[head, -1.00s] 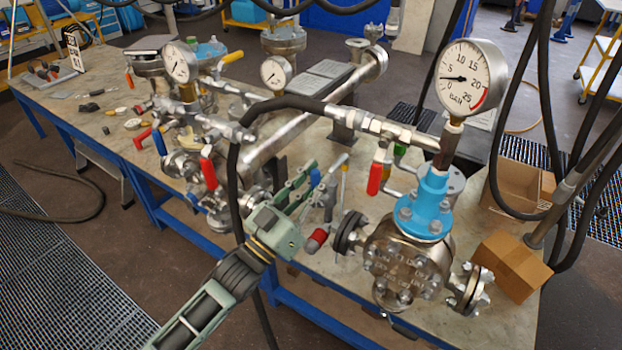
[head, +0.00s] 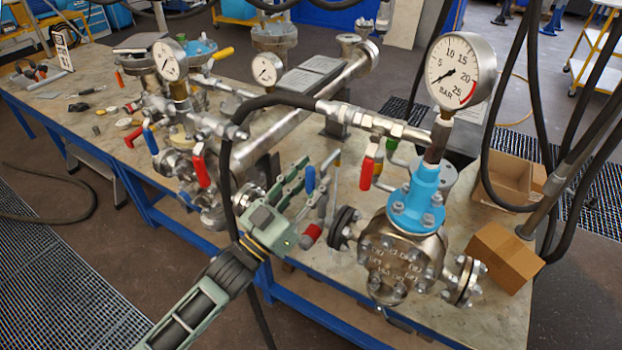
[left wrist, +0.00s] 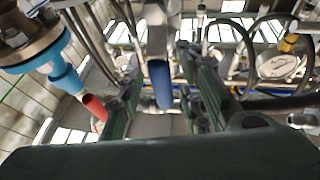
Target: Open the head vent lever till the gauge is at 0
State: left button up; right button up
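The large gauge (head: 460,72) stands above the blue neck (head: 416,195) of the right vessel (head: 403,262). Its needle points down-left, at about 0. My left gripper (head: 309,178) is open, reaching up-right from the front of the bench, left of this vessel. A blue lever handle (head: 310,179) shows between its fingers; in the left wrist view the handle (left wrist: 160,84) stands upright between them with gaps visible, so it is not clamped. Whether it is the head vent lever I cannot tell. A red lever handle (head: 366,173) hangs under the gauge pipe. My right gripper is not in view.
A black hose (head: 226,170) drops just left of my left gripper. Smaller gauges (head: 170,60) and valves with red and blue handles crowd the left. Cardboard boxes (head: 498,256) stand right of the vessel. Dark cables hang at the far right.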

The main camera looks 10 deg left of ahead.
pick_arm(q)
jog(key=v, duration=1.2)
dwell(0.4)
jog(key=w+a+f+n+g+y, duration=0.1)
jog(key=a+f+y, duration=0.15)
jog(key=f, duration=0.75)
jog(key=w+a+f+n+g+y, duration=0.15)
jog(key=f+y, duration=0.25)
jog(key=f, duration=0.5)
jog(key=s+a+f+n+g+y, duration=0.1)
jog(key=s+a+f+g, duration=0.15)
jog(key=f, duration=0.65)
jog(key=s+a+f+n+g+y, duration=0.15)
jog(key=s+f, duration=0.25)
jog(key=f, duration=0.5)
jog(key=s+a+f+g+y, duration=0.2)
jog(key=s+f+g, duration=0.3)
jog(key=s+f, duration=0.85)
jog(key=s+d+f+g, duration=0.1)
jog(key=s+f+g, duration=0.2)
jog(key=s, duration=0.7)
jog(key=s+d+f+g, duration=0.1)
jog(key=s+f+g, duration=0.2)
jog(key=s+f, duration=0.4)
jog(key=s, duration=0.4)
jog(key=shift+s+d+f+m+y, duration=0.15)
jog(key=shift+s+d+m+y, duration=0.15)
jog(key=shift+d+m+y, duration=0.1)
jog(key=shift+g, duration=0.25)
